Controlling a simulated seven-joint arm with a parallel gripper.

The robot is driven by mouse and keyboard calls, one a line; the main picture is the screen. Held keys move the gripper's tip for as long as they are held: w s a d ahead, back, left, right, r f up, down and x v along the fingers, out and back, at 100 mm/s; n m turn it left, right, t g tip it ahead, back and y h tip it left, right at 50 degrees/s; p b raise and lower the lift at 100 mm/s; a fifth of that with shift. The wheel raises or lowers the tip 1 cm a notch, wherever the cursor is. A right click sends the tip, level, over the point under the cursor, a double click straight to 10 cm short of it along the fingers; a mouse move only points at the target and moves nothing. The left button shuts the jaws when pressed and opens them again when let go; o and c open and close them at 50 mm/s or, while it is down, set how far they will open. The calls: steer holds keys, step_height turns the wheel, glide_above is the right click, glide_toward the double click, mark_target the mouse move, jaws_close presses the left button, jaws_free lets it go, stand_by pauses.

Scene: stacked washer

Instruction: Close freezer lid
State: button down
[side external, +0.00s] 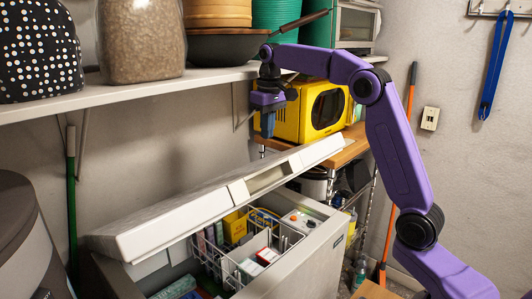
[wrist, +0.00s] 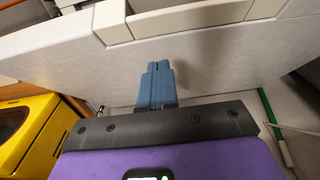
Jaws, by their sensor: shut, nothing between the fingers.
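The white freezer lid (side external: 200,205) is partly raised, tilted over the open white freezer chest (side external: 310,262). A wire basket (side external: 225,262) with packages shows inside the chest. My gripper (side external: 267,132) is above and behind the lid's right part in the side external view, fingers pointing down. In the wrist view my gripper (wrist: 158,68) shows its blue fingers together and empty, in front of the lid's (wrist: 220,60) broad white surface. I cannot tell whether the fingertips touch the lid.
A yellow microwave (side external: 312,110) stands on a wooden-topped rack (side external: 352,148) just right of my gripper. A wall shelf (side external: 130,98) with jars and bowls (side external: 218,45) runs above the lid. A green pole (side external: 71,200) leans at the left.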

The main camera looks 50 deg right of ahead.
steer(key=f, duration=0.7)
steer(key=shift+w+f, duration=0.1)
steer(key=shift+w, duration=0.1)
steer(key=shift+f, duration=0.1)
